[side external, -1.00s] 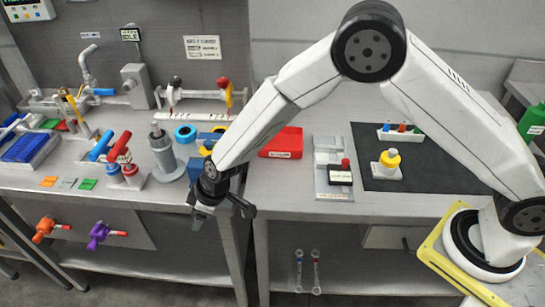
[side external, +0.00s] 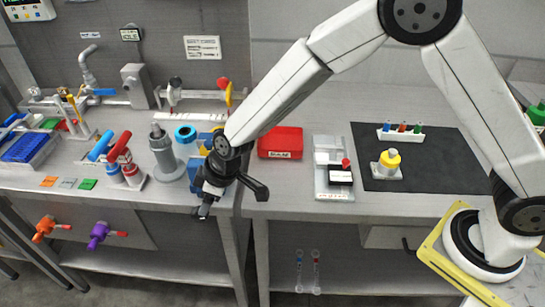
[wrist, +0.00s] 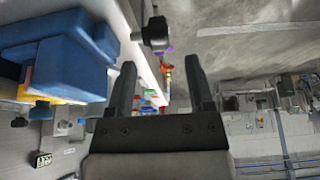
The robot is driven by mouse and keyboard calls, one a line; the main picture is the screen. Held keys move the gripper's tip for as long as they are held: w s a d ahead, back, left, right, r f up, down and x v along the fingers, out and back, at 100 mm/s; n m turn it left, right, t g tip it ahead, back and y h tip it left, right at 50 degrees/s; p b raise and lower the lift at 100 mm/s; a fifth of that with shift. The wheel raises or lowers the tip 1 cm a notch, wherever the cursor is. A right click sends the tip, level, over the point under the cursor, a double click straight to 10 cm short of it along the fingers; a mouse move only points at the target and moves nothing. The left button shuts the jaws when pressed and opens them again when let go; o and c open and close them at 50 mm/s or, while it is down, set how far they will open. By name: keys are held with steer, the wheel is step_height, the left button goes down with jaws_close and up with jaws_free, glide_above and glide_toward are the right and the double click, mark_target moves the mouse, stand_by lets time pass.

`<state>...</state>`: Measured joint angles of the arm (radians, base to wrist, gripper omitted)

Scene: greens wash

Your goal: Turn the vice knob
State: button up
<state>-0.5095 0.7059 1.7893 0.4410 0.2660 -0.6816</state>
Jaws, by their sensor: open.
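The blue vice (side external: 194,172) stands at the front edge of the left bench, partly hidden behind my gripper in the side view. In the wrist view its blue body (wrist: 62,62) is large at the left. A black knob (wrist: 155,34), which looks like the vice knob, is at the top, just beyond the fingertips and near the middle of the gap. My gripper (side external: 204,210) is open and empty, pointing down at the bench edge; its two fingers also show in the wrist view (wrist: 161,66). The knob is not clear in the side view.
A grey cylinder fixture (side external: 162,155) stands left of the vice, and a red tray (side external: 281,143) lies to its right. Orange (side external: 44,228) and purple (side external: 99,235) valves stick out below the bench front.

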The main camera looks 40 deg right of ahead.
steer(key=shift+s+d+r, duration=0.15)
steer(key=shift+s+r, duration=0.05)
steer(key=shift+r, duration=0.35)
